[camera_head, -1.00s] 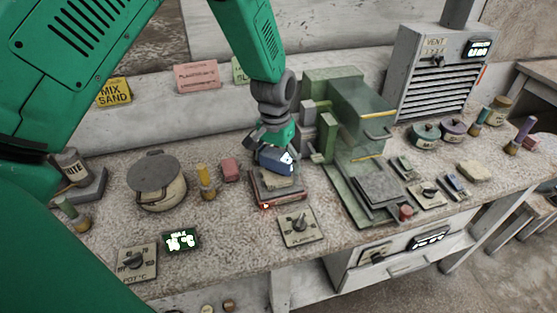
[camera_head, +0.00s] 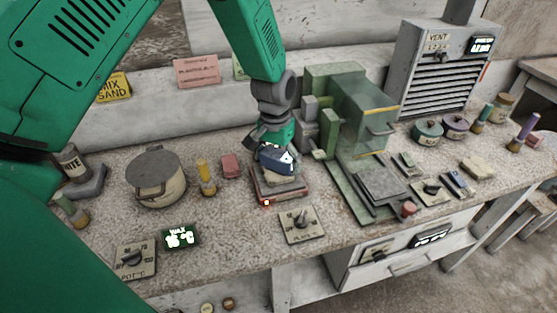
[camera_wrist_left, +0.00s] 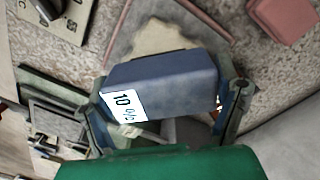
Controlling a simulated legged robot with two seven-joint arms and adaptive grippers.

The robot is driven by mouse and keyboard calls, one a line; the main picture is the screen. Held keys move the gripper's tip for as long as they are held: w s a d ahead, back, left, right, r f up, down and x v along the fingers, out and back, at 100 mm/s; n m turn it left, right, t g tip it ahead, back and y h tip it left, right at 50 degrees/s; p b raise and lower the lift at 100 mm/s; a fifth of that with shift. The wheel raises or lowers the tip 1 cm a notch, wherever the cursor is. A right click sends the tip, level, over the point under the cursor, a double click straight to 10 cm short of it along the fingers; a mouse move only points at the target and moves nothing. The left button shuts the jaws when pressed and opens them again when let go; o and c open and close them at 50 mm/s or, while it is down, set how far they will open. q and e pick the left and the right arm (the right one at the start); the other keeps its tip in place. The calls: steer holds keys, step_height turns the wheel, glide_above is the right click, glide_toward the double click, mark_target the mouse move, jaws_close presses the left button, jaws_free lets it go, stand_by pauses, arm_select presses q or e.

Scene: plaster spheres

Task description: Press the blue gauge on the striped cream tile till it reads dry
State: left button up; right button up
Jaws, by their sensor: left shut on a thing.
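The blue gauge (camera_head: 275,160) is held in my left gripper (camera_head: 273,148), whose fingers close on its two ends. In the left wrist view the gauge (camera_wrist_left: 165,82) shows a white readout of "10 %" on one end. My right gripper is not in view.
The plate has a small orange light (camera_head: 267,202) at its front corner. A green press (camera_head: 345,125) stands close to the right. A dial plate (camera_head: 300,224) lies in front.

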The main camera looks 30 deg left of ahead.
mark_target(278, 155)
arm_select(q)
steer(key=shift+f, duration=0.4)
steer(key=shift+f, duration=0.1)
stand_by(1.7)
step_height(278, 155, up, 7)
steer(key=p, duration=0.7)
stand_by(0.4)
stand_by(1.1)
